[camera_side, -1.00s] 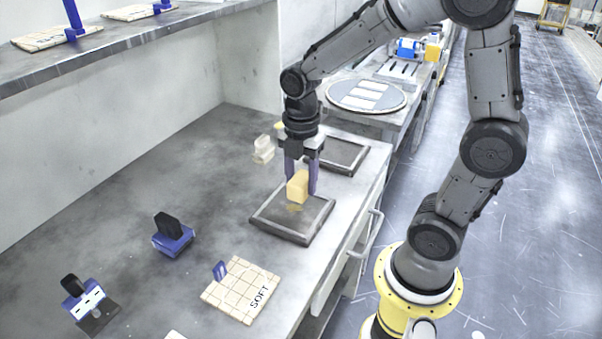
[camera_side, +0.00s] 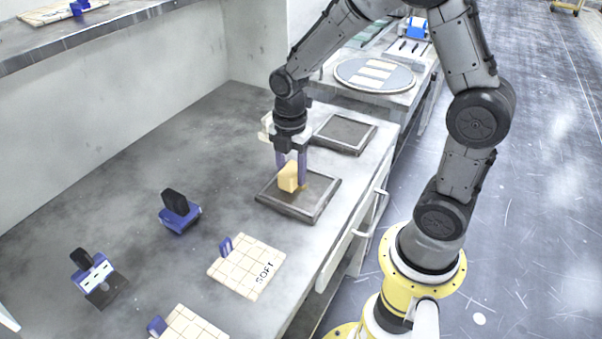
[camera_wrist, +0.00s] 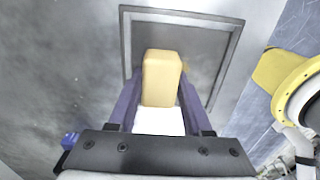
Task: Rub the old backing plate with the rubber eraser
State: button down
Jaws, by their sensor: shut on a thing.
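The rubber eraser, a tan-yellow block (camera_side: 289,176), is held upright between the two blue-purple fingers of my gripper (camera_side: 290,172). It also shows between the fingers in the wrist view (camera_wrist: 161,78). My gripper is shut on it, pointing down over the left part of a dark grey plate with a raised frame (camera_side: 310,208), which I take as the old backing plate. The eraser's lower end is at or very near the plate's surface; contact cannot be told. A yellowish smudge (camera_wrist: 188,66) lies on the plate right beside the eraser in the wrist view.
A second framed plate (camera_side: 346,133) lies behind. A whitish block (camera_side: 266,126) is partly hidden behind my gripper. The bench's right edge has drawer handles.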

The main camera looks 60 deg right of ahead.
aim_at(307, 190)
jog(key=s, duration=0.4)
jog(key=shift+f, duration=0.2)
notch_tip(307, 190, up, 8)
jog(key=shift+r, duration=0.2)
dwell(0.7)
jog(key=w+a+r, duration=0.2)
jog(key=w+r, duration=0.1)
jog(key=w, duration=0.3)
jog(key=w+f, duration=0.2)
jog(key=w, duration=0.2)
jog(key=w+f, duration=0.3)
jog(key=w, duration=0.1)
jog(key=w+f, duration=0.3)
jog(key=w, duration=0.1)
jog(key=shift+w, duration=0.35)
jog(key=shift+w+f, duration=0.5)
jog(key=shift+f, duration=0.15)
jog(key=shift+w+f, duration=0.15)
jog(key=shift+f, duration=1.5)
